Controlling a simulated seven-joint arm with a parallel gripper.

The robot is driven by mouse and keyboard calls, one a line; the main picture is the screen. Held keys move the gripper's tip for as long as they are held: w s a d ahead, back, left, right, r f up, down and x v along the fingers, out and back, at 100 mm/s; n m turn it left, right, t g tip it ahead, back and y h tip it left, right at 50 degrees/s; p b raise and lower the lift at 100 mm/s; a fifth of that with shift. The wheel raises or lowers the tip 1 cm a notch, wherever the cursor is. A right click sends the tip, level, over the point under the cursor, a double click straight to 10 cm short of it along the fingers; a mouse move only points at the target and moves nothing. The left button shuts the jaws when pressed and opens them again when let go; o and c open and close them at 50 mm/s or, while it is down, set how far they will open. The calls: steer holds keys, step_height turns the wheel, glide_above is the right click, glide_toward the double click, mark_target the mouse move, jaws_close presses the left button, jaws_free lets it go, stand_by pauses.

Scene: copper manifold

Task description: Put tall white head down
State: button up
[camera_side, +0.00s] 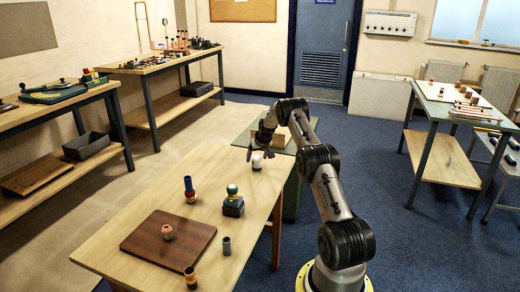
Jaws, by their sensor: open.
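A small white piece (257,163), perhaps the tall white head, is at the far right part of the wooden table (160,213). It appears to stand on the tabletop, with a darker part above it that I cannot make out at this size. My gripper (258,152) points down right over the white piece and is open. The fingers are small and dark here, so I cannot tell whether they touch the piece or stand around it.
A brown board (155,247) with a small copper-coloured piece (167,232) lies at the front left. A blue-topped stack (189,189), a green-topped stack on a dark block (233,207), a grey cylinder (227,246) and a dark-topped cylinder (190,278) stand nearby. The tabletop between the stacks and my gripper is clear.

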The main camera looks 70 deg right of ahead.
steer(key=a+r+n, duration=0.1)
steer(key=a+r, duration=1)
steer(key=r, duration=0.3)
steer(key=a+r+n+y, duration=0.1)
steer(key=a+r, duration=0.4)
steer(key=a, duration=0.4)
steer(key=a+r+n+t+y, duration=0.15)
steer(key=a+r, duration=0.25)
steer(key=a, duration=0.4)
steer(key=a+r+n, duration=0.1)
steer(key=a+r, duration=0.4)
steer(key=a, duration=0.4)
steer(key=s+a+r+n, duration=0.2)
steer(key=s+a+n, duration=0.1)
steer(key=s+a, duration=0.75)
steer(key=s+a+f+n+y, duration=0.2)
steer(key=s+a+f, duration=0.1)
steer(key=s+a, duration=0.7)
steer(key=s, duration=0.3)
steer(key=shift+a+f, duration=0.15)
steer(key=shift+f, duration=0.25)
